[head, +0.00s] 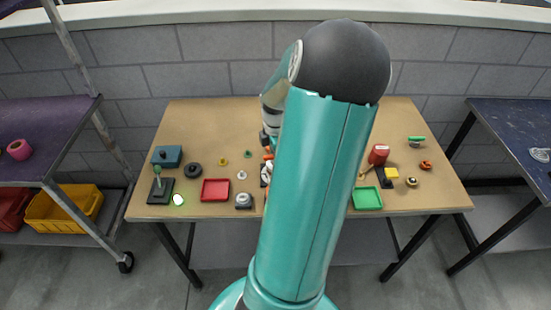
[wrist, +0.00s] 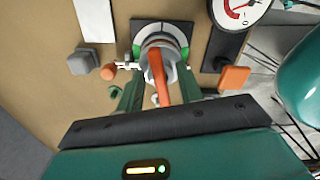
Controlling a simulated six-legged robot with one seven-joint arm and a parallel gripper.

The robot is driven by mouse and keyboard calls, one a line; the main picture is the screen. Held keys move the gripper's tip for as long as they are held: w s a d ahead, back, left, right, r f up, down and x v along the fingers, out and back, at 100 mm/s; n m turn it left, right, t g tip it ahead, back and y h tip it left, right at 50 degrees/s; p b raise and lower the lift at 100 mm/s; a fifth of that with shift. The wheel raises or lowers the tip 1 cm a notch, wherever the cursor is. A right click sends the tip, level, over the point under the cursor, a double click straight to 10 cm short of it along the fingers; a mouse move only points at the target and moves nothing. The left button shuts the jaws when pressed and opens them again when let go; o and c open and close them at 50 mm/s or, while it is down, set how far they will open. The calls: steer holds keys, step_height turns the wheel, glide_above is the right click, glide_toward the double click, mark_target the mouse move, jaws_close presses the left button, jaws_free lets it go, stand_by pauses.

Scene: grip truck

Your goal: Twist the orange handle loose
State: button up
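The orange handle (wrist: 158,77) is a narrow bar on a round grey fitting (wrist: 160,42), in front of a dial plate with white and green sectors (wrist: 160,28), upper middle of the wrist view. My gripper (wrist: 160,92) has its two green fingers apart, one on each side of the handle. Gaps seem to show between the bar and the fingers; the fingertips are hard to make out against the fitting. In the head view my arm covers most of this spot.
In the wrist view a gauge with a red arc (wrist: 238,10) is at upper right, an orange block (wrist: 233,78) at right and a grey block (wrist: 83,62) at left. In the head view, the brown table (head: 215,120) also holds a red tray (head: 215,190) and a green tray (head: 367,198).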

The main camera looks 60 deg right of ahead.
steer(key=shift+r, duration=3.75)
